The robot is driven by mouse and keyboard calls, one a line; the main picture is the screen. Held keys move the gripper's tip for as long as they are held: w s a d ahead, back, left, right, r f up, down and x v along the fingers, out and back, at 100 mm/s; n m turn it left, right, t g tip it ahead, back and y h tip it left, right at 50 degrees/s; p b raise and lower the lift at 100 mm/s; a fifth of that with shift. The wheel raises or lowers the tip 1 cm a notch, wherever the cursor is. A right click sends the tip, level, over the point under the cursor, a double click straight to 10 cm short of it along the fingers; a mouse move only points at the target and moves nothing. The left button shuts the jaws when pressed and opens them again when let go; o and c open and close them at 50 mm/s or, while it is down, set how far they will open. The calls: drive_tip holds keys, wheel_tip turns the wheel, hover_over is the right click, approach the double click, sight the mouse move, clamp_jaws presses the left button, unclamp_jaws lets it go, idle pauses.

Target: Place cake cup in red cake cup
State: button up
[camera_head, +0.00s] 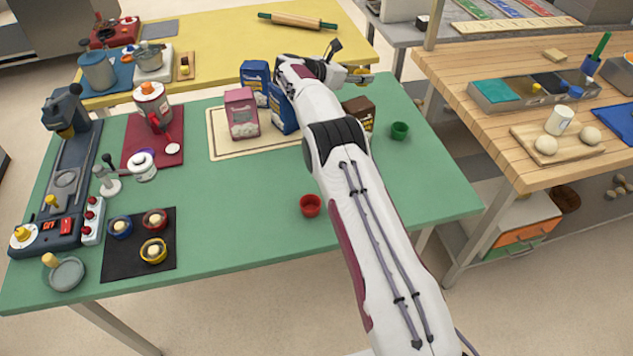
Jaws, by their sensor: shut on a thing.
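The red cake cup (310,205) stands upright on the green table, left of my forearm and near the front edge. A green cup (400,130) stands on the same table, to the right of my arm. My gripper (362,78) is at the far end of my arm, near the back edge of the green table and well away from the red cup. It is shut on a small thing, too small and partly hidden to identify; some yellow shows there.
Blue boxes (255,82), a pink box (241,112) and a brown box (360,112) stand around my wrist. A black mat (112,265) at left holds several small ringed pieces. The green table (235,200) is clear around the red cup.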

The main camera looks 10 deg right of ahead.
drive_tip(key=s+a+r+n+t, duration=0.1)
drive_tip(key=a+r, duration=0.2)
drive_tip(key=a, duration=0.4)
drive_tip(key=s+a+r+n+t+y, duration=0.1)
drive_tip(key=a+r, duration=0.1)
drive_tip(key=a, duration=0.5)
drive_tip(key=a+r, duration=0.3)
drive_tip(key=a, duration=0.5)
drive_tip(key=shift+s+r+n+t+y, duration=0.3)
drive_tip(key=shift+s+n+t, duration=0.1)
drive_tip(key=s+a+f, duration=0.1)
drive_tip(key=s+a, duration=0.4)
drive_tip(key=s, duration=0.4)
drive_tip(key=s+a+f, duration=0.1)
drive_tip(key=s+a, duration=0.3)
drive_tip(key=s, duration=0.6)
drive_tip(key=s+d+f+m+g, duration=0.1)
drive_tip(key=s+d, duration=0.2)
drive_tip(key=s, duration=0.3)
drive_tip(key=s+d+f+m+g+h, duration=0.1)
drive_tip(key=s+d+m+g, duration=0.1)
drive_tip(key=s, duration=0.4)
drive_tip(key=shift+s+d+f+h, duration=0.3)
drive_tip(key=shift+s+d, duration=0.1)
drive_tip(key=shift+d, duration=0.4)
